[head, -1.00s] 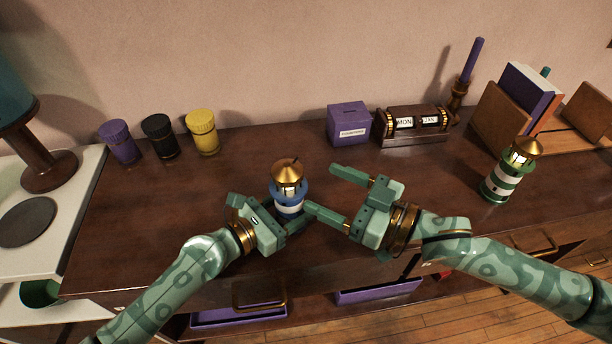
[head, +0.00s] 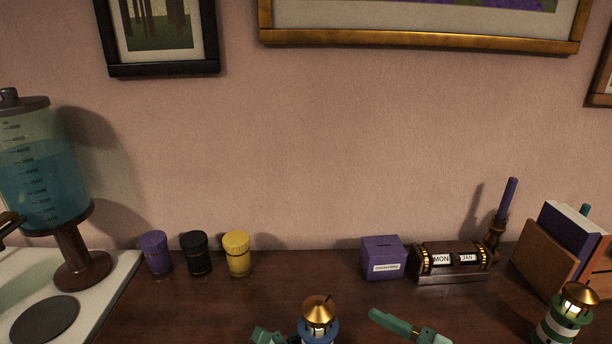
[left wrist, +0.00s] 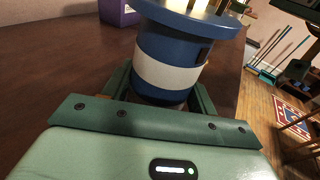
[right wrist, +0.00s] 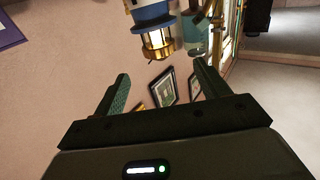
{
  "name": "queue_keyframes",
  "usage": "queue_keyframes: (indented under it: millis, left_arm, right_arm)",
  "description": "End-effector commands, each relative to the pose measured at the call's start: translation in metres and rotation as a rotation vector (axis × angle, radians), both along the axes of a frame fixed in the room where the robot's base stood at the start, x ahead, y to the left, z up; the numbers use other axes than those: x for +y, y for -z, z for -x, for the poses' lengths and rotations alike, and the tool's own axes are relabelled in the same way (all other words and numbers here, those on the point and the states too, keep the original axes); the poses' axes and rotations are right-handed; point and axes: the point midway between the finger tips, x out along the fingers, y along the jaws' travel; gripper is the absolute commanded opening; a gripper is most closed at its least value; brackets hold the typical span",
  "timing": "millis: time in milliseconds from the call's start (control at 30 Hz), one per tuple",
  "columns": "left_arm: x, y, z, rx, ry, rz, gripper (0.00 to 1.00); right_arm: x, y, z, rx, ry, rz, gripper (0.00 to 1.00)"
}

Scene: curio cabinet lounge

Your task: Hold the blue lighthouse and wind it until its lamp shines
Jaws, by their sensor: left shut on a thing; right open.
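The blue lighthouse (head: 318,328) has a gold cap and a pale lantern, and shows at the bottom edge of the head view. My left gripper (head: 268,337) is shut on its blue and white body, with a finger on each side in the left wrist view (left wrist: 165,88). The lighthouse stands upright in the head view. My right gripper (head: 408,328) is open and empty to its right, apart from it. In the right wrist view, the lighthouse's gold-framed lantern (right wrist: 157,40) appears upside down beyond the open fingers (right wrist: 163,88).
A green-and-white lighthouse (head: 562,325) stands at the right. Behind are a purple box (head: 382,258), a wooden calendar (head: 450,262), a candle (head: 506,205) and books (head: 572,240). Purple, black and yellow jars (head: 237,254) stand at the left.

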Motion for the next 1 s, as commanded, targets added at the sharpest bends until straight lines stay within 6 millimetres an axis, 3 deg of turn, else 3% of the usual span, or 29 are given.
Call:
queue_keyframes:
  millis: [200, 233, 300, 667, 1000]
  left_arm:
    - [0.001, 0.004, 0.001, 0.006, 0.002, -0.005, 0.17]
    - [0.001, 0.004, 0.001, 0.006, 0.002, -0.005, 0.66]
    - [0.001, 0.003, 0.001, 0.005, 0.001, -0.004, 0.83]
    - [0.006, 0.0, 0.004, 0.001, 0.0, -0.002, 0.83]
    - [0.067, -0.009, 0.041, 0.005, -0.001, -0.004, 0.83]
  right_arm:
    - [0.0, 0.0, 0.0, 0.0, 0.0, 0.0, 0.74]
    - [0.0, 0.0, 0.0, 0.0, 0.0, 0.0, 0.74]
    - [0.0, 0.0, 0.0, 0.0, 0.0, 0.0, 0.74]
    - [0.0, 0.0, 0.0, 0.0, 0.0, 0.0, 0.74]
    - [0.0, 0.0, 0.0, 0.0, 0.0, 0.0, 0.74]
